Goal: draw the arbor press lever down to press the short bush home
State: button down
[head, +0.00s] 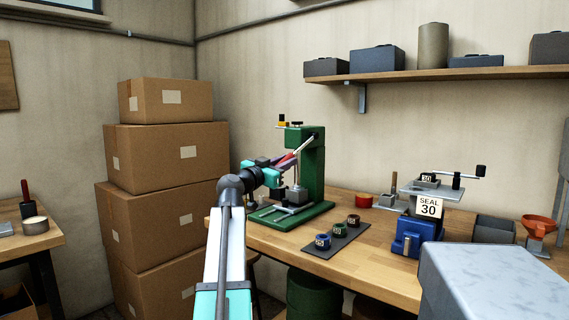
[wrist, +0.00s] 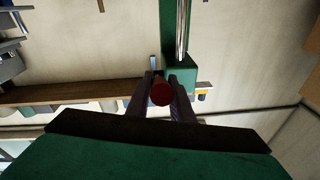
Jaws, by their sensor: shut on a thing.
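The green arbor press (head: 313,165) stands on the wooden bench in the head view. Its pale lever (head: 304,144) slopes from the upper column down to the left. My gripper (head: 286,159) is at the lever's lower outer end, left of the column. In the wrist view my gripper (wrist: 161,88) has its two dark fingers on either side of the red lever knob (wrist: 161,95), shut on it. A grey ram and block (head: 297,195) show low on the press, above its base. The short bush cannot be made out there.
A dark mat (head: 338,240) with several coloured, labelled rings lies in front of the press. A blue fixture (head: 413,235) with a "SEAL 30" sign stands to the right. A red tub (head: 364,200) is behind the mat. Stacked boxes (head: 165,160) stand left.

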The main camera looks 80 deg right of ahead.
jog(key=c, duration=1.6)
grip_release()
jog(key=shift+s+d+f, duration=0.1)
jog(key=shift+d+f, duration=0.05)
jog(key=shift+f, duration=0.35)
jog(key=shift+o, duration=0.2)
jog(key=shift+r, duration=0.2)
jog(key=shift+a, duration=0.2)
jog(key=p+v, duration=0.1)
jog(key=v, duration=1.2)
jog(key=shift+w+a, duration=0.2)
jog(key=shift+w, duration=0.1)
